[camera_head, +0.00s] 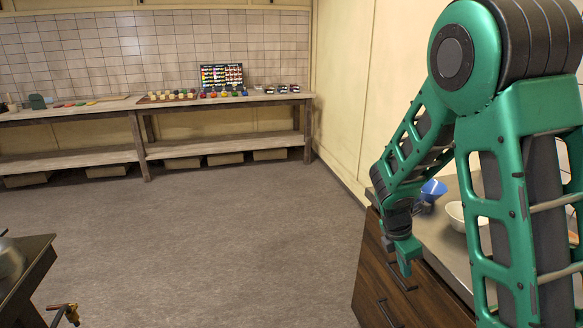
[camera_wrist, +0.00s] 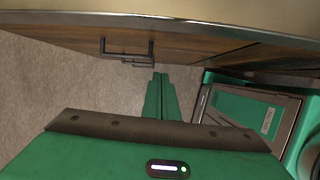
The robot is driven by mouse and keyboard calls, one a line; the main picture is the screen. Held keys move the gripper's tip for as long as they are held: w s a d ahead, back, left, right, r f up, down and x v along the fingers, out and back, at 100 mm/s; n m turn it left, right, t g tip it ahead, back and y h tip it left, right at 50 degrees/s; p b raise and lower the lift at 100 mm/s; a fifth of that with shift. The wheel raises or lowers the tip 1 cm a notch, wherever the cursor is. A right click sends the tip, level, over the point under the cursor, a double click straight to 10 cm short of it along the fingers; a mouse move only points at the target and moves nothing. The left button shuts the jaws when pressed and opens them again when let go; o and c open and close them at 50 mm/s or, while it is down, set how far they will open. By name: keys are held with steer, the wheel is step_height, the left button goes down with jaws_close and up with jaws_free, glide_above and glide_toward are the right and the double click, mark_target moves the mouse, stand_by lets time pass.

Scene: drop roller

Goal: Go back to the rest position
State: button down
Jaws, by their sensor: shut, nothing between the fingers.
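My gripper (camera_head: 406,258) hangs at the end of my green arm on the right of the head view, in front of the wooden drawer cabinet (camera_head: 372,270). In the wrist view my gripper (camera_wrist: 160,80) has its fingers together, with nothing between them. The fingertips point toward the cabinet's drawer front (camera_wrist: 190,50) and a dark drawer handle (camera_wrist: 128,50). I cannot tell whether they touch it.
A long workbench (camera_head: 60,117) with small coloured items runs along the back wall. A dark table (camera_head: 28,262) is at lower left. The middle floor is clear.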

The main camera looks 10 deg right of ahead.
steer(key=s+d+r+m+y, duration=0.1)
steer(key=s+r+m, duration=0.4)
steer(key=s+m, duration=0.3)
steer(key=s+d+r+m+y, duration=0.1)
steer(key=s+r+m, duration=0.3)
steer(key=s+m, duration=0.5)
steer(key=s+d+r+m+y, duration=0.1)
steer(key=s+r+m+y, duration=0.1)
steer(key=s+r+m, duration=0.3)
steer(key=s+m, duration=0.3)
steer(key=s, duration=0.2)
steer(key=shift+s+r, duration=0.3)
steer(key=shift+r, duration=0.05)
